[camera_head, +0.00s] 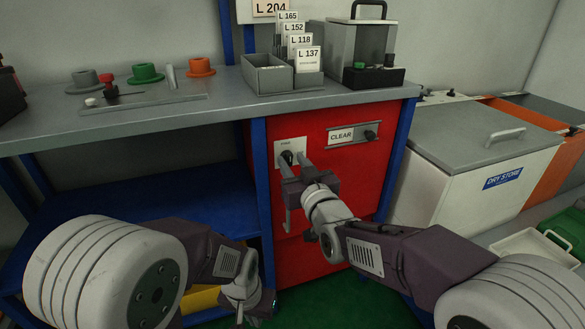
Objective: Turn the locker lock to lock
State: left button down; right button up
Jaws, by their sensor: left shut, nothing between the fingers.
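The red locker (340,185) stands under the bench, framed by blue posts. A pale lock plate (291,145) with a dark round lock (287,157) is at its upper left. My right gripper (285,178) is in front of the locker door, just below and overlapping the lock. Its fingers partly cover the lock, and I cannot tell whether they touch or grip it. My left gripper (245,310) is low at the bottom of the picture, shut and empty, away from the locker lock.
A sliding "CLEAR" sign (341,136) with a black knob (371,135) is on the locker's upper right. The grey bench (190,122) above holds spools, a card box (267,78) and a clear-walled case (357,55). A white "DRY STORE" bin (470,175) stands to the right.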

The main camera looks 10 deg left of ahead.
jog(key=shift+w+a, duration=0.15)
jog(key=shift+w, duration=0.1)
jog(key=shift+c, duration=0.3)
grip_shut()
